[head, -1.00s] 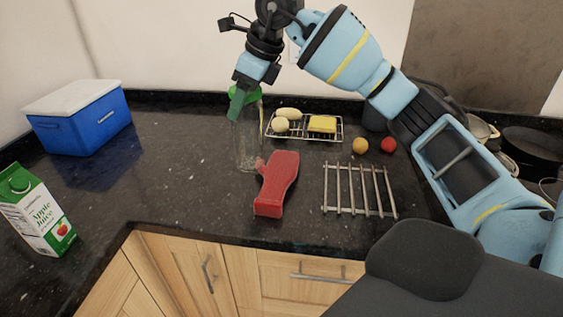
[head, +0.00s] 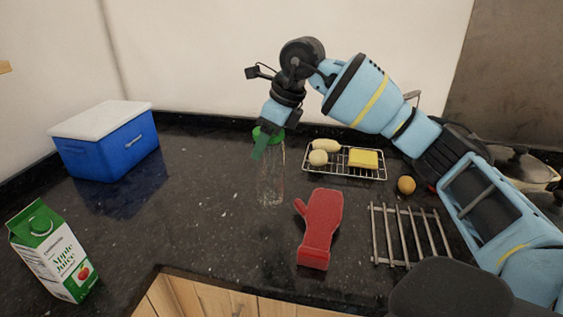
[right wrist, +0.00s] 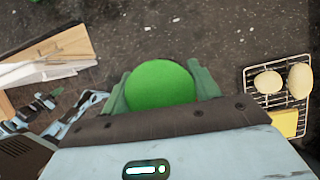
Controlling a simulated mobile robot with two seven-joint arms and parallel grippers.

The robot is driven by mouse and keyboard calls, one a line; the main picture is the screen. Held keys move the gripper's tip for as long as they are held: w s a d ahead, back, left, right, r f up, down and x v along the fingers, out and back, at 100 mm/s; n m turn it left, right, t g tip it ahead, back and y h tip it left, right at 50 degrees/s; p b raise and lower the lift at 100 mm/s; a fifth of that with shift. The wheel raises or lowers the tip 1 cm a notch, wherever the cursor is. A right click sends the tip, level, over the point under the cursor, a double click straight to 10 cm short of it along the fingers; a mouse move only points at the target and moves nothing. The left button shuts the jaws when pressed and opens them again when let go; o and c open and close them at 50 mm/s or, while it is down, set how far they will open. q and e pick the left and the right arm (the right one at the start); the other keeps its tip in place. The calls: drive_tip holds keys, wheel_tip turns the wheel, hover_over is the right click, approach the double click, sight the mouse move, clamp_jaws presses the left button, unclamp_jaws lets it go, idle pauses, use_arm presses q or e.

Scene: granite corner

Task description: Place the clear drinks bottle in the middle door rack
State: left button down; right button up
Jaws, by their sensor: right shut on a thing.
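The clear drinks bottle (head: 270,178) is upright, see-through, with a green cap (right wrist: 160,83). My right gripper (head: 268,138) comes down from above and is shut on the bottle at its cap. In the right wrist view its green fingers stand on both sides of the cap, and the bottle's body is hidden below it. I cannot tell whether the bottle's base touches the dark counter (head: 215,225). No fridge door or door rack shows in these views. My left gripper is not in view.
A red oven mitt (head: 321,228) lies right of the bottle. A wire rack (head: 384,174) with a yellow sponge (head: 363,159) and pale items is behind. A metal trivet (head: 408,235), juice carton (head: 52,250) and blue cool box (head: 107,148) stand around.

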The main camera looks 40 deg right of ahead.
sight(266, 161)
drive_tip(key=shift+f, duration=2.85)
drive_tip(key=o, duration=1.6)
drive_tip(key=shift+c, duration=0.2)
drive_tip(key=shift+r, duration=0.1)
drive_tip(key=shift+o, duration=0.3)
drive_tip(key=v, duration=1.2)
